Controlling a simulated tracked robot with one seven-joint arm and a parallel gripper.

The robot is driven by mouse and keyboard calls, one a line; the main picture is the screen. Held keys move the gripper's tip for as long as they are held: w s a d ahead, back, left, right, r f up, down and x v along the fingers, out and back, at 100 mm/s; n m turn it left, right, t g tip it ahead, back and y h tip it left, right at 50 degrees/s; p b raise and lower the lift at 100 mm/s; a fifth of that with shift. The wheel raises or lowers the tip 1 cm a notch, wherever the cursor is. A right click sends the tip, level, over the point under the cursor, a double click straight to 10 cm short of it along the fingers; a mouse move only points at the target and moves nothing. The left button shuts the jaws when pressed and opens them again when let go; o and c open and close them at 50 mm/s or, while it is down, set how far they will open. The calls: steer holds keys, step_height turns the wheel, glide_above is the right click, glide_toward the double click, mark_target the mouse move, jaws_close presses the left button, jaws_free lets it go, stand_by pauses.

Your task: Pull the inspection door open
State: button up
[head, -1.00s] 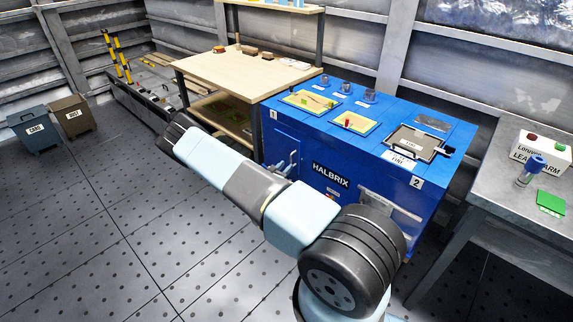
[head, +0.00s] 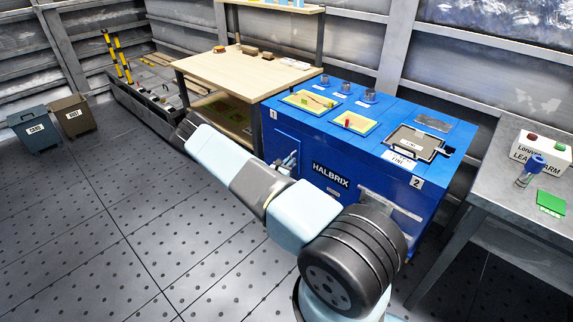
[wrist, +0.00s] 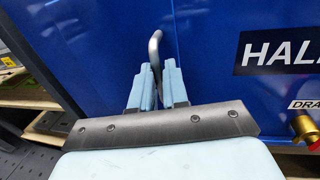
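The inspection door (wrist: 95,45) is a blue panel on the front left of the blue HALBRIX machine (head: 365,205). It looks flush with the machine front, with a thin seam to the right of the handle. Its grey bar handle (wrist: 154,48) stands upright, and its upper bend shows in the wrist view. My gripper (wrist: 160,82) has its two pale blue fingers on either side of the handle, close together, and seems shut on it. The lower handle is hidden between the fingers. In the head view my gripper (head: 288,163) is at the handle, partly behind my arm.
A brass drain fitting (wrist: 305,128) sticks out low to the right of the door. A wooden workbench (head: 235,68) stands left of the machine, and a metal table (head: 490,185) stands right. Two bins (head: 37,130) are far left. The floor in front is clear.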

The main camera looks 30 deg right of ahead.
jaws_close()
